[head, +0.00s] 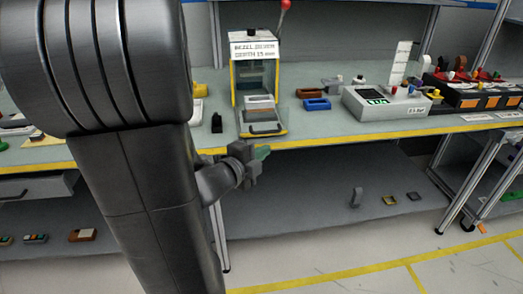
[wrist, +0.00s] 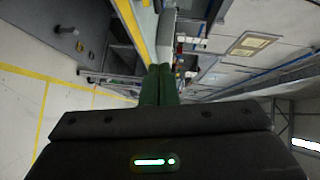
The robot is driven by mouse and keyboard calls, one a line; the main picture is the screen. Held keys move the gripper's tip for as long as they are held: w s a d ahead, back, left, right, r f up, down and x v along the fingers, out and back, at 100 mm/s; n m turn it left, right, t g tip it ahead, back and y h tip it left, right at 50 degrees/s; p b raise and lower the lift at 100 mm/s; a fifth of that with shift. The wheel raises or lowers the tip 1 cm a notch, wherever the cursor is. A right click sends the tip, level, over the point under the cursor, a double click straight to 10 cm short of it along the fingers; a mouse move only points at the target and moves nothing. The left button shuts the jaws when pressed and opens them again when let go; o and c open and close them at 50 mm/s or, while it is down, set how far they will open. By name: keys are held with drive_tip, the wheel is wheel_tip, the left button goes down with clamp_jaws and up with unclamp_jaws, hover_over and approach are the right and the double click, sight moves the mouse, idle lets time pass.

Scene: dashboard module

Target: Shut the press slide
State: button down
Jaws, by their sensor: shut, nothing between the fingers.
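The press (head: 234,75) stands on the bench with a yellow frame, a label on top and a red-knobbed lever (head: 285,6). Its slide (head: 262,117) sticks out of the front toward the bench edge, with a dark handle (head: 266,131) at its near end.
To the right of the press are blue (head: 316,104) and brown (head: 309,93) trays and a grey control box (head: 386,100). A small black holder (head: 217,123) stands to its left. The yellow-striped bench edge (head: 345,137) runs in front, above a lower shelf (head: 310,205).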

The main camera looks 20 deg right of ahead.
drive_tip(key=w+d+f, duration=0.2)
drive_tip(key=w+d, duration=0.6)
drive_tip(key=shift+w, duration=0.15)
drive_tip(key=shift+d, duration=0.1)
